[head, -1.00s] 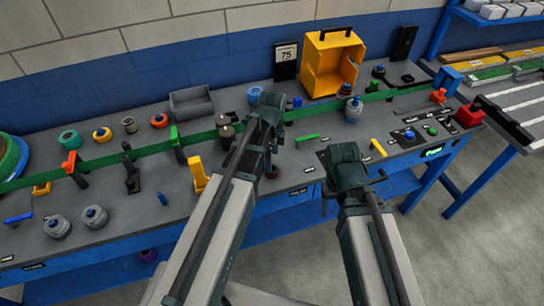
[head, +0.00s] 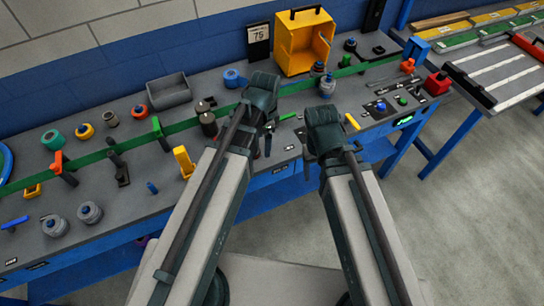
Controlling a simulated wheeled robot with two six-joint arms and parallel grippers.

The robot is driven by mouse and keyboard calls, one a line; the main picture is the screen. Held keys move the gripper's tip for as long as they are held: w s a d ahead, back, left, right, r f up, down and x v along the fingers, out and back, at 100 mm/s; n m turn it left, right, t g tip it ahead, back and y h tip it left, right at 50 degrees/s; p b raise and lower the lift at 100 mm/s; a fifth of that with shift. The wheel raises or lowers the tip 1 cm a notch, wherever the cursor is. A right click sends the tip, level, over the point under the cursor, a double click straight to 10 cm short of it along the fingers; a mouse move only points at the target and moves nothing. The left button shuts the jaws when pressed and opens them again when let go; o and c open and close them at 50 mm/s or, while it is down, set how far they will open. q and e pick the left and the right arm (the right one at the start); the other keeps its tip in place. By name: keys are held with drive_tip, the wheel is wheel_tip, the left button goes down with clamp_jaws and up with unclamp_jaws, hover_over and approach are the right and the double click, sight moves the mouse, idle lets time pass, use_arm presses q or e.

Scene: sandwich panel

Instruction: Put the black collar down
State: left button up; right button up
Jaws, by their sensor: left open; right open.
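My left gripper (head: 266,122) is over the middle of the bench, pointing down and away from me. It is open. A small dark upright shape shows just below it, and I cannot tell whether it is a finger or a separate part. My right gripper (head: 318,140) is open, close to the right of the left one, near the bench's front edge. Its fingertips are mostly hidden behind its own wrist. I cannot pick out the black collar for certain; it may be hidden behind my grippers.
The grey bench (head: 225,160) carries a green strip (head: 85,145), a yellow clamp (head: 183,162), a grey bin (head: 168,91), a yellow box (head: 296,45) and a blue-topped jar (head: 327,87). A control panel (head: 392,104) lies at right. Bare bench shows left of my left gripper.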

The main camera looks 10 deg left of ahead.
use_arm(q)
drive_tip(key=s+d+n, duration=0.5)
drive_tip(key=s+n, duration=0.3)
drive_tip(key=s, duration=0.1)
drive_tip(key=shift+d+n+y, duration=0.2)
drive_tip(key=shift+n+y, duration=0.2)
